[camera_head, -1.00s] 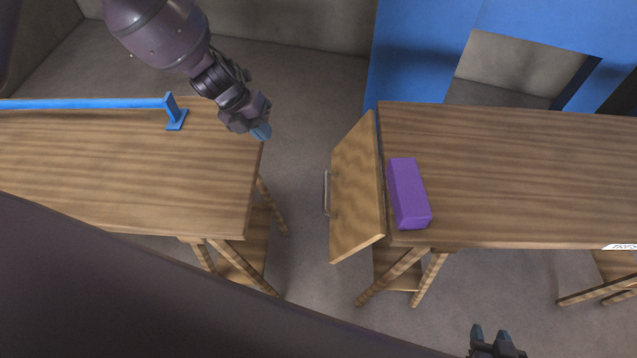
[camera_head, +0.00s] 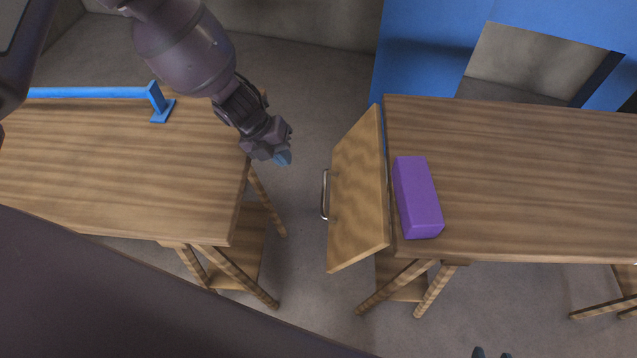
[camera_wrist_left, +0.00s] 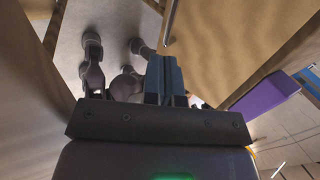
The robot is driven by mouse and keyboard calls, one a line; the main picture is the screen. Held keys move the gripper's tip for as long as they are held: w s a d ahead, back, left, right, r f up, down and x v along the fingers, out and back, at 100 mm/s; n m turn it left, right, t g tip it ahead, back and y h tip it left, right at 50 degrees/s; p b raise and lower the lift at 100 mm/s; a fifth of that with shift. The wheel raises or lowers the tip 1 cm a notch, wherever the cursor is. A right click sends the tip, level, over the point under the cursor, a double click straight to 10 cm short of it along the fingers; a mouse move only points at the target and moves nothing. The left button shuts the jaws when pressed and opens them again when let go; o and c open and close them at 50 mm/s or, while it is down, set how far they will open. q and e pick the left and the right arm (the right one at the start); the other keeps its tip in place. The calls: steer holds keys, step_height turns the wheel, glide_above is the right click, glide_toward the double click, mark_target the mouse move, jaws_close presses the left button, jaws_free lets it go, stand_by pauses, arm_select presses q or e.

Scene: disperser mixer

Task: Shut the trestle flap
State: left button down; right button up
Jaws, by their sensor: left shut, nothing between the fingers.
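The trestle flap (camera_head: 357,190) is a wooden panel at the left end of the right table (camera_head: 530,170). It stands swung out from the table end, with a metal handle (camera_head: 324,195) on its left side. In the left wrist view the flap (camera_wrist_left: 225,35) fills the upper right, with its handle (camera_wrist_left: 169,22) near the top. My left gripper (camera_head: 284,157) is shut and empty in the gap between the tables, left of the handle and apart from it. Its closed fingers (camera_wrist_left: 164,78) show in the wrist view.
A purple block (camera_head: 418,197) lies on the right table close to the flap. The left table (camera_head: 130,175) carries a blue bar (camera_head: 95,92) and stands just left of my left gripper. Floor shows between the tables. A blue panel (camera_head: 425,45) stands behind.

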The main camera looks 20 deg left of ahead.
mark_target(346, 183)
arm_select(q)
steer(key=d+b+x, duration=0.1)
steer(key=b+x, duration=0.2)
steer(key=x, duration=1)
steer(key=shift+w+d+r+b, duration=0.15)
steer(key=shift+w+r+b, duration=0.15)
steer(key=shift+r+b, duration=0.1)
arm_select(e)
steer(key=f, duration=0.3)
steer(key=shift+s+d+f+g, duration=0.15)
steer(key=shift+d+f+g, duration=0.15)
steer(key=shift+f, duration=0.1)
steer(key=shift+a, duration=0.1)
steer(key=shift+r, duration=0.1)
